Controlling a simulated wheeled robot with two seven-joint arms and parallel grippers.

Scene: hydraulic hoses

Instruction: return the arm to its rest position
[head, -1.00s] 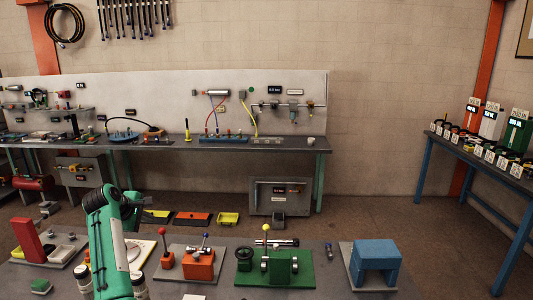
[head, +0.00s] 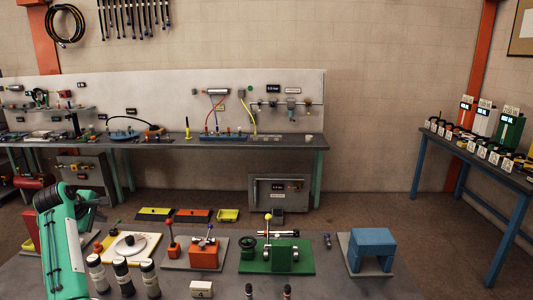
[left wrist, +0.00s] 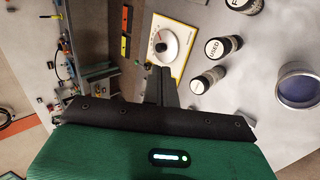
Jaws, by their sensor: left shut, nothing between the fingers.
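My left arm, green with dark joints, rises at the lower left of the head view. The dark end of its left gripper (head: 97,203) is partly hidden behind the green forearm. In the left wrist view the two dark fingers (left wrist: 159,86) are together with nothing between them. They point over the grey bench beside a white dial on a yellow-edged plate (left wrist: 178,44). My right gripper is not in either view.
A red block (head: 31,232) is partly behind the arm. An orange lever fixture (head: 202,251), a green fixture (head: 276,256) and a blue block (head: 371,249) stand farther right on the bench.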

